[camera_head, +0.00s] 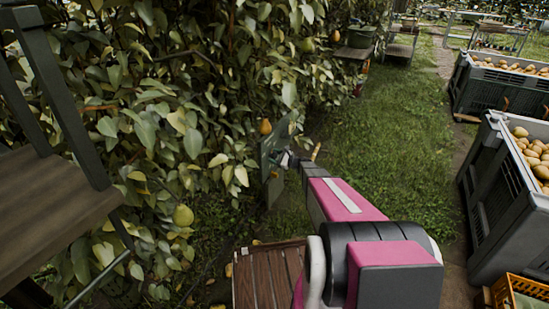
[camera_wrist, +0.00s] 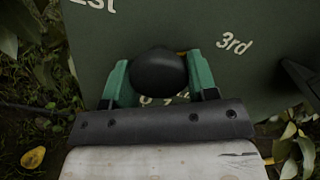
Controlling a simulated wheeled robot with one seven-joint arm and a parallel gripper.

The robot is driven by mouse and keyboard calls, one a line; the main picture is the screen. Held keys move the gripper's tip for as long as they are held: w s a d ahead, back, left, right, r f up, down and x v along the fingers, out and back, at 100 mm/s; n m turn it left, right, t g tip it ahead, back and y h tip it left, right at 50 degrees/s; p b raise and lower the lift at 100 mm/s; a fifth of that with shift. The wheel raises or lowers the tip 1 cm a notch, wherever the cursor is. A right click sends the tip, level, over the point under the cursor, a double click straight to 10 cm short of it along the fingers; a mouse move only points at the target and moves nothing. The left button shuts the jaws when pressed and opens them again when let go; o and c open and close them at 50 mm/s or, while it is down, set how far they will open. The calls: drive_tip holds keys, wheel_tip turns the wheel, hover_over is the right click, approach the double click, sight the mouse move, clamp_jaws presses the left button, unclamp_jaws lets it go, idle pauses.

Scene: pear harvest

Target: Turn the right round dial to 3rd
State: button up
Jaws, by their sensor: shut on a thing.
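A dark green panel (camera_wrist: 235,80) fills the upper part of the wrist view, with white lettering "3rd" (camera_wrist: 234,44) right of centre and a partly cut-off "1st" (camera_wrist: 92,4) at the upper left. A round black dial (camera_wrist: 158,74) sits on it between the green fingers of my gripper (camera_wrist: 156,62), which is shut on it. More lettering below the dial is mostly hidden by my gripper. In the head view the panel (camera_head: 274,146) appears edge-on beside the foliage, with my gripper (camera_head: 288,160) against it. The dial's pointer direction cannot be made out.
Dense pear foliage (camera_head: 180,110) borders the panel on the left. A wooden slatted crate (camera_head: 268,277) lies below my arm. Grey bins of pears (camera_head: 493,205) stand at the right. Grass (camera_head: 385,125) beyond the arm is clear. A dark part (camera_wrist: 302,80) juts in at the wrist view's right edge.

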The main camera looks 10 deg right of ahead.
idle(0.3)
drive_tip(key=o, duration=0.9)
drive_tip(key=v, duration=1.1)
drive_tip(key=s+a+r+n+g+h, duration=0.2)
drive_tip(key=s+a+n+g, duration=0.3)
drive_tip(key=s, duration=0.3)
drive_tip(key=s+a+r+n+g+h, duration=0.2)
drive_tip(key=s+a+n+g+h, duration=0.15)
drive_tip(key=s+a+n, duration=0.35)
drive_tip(key=s+d+r+n+g+h, duration=0.1)
drive_tip(key=s+r+n+h, duration=0.2)
drive_tip(key=s, duration=0.5)
drive_tip(key=s+d+r+n+g+h, duration=0.1)
drive_tip(key=s+d+r+n+h, duration=0.1)
drive_tip(key=s+h, duration=0.4)
drive_tip(key=shift+s+d+r+n, duration=0.2)
drive_tip(key=shift+s+r+n, duration=0.45)
drive_tip(key=shift+s+n, duration=0.5)
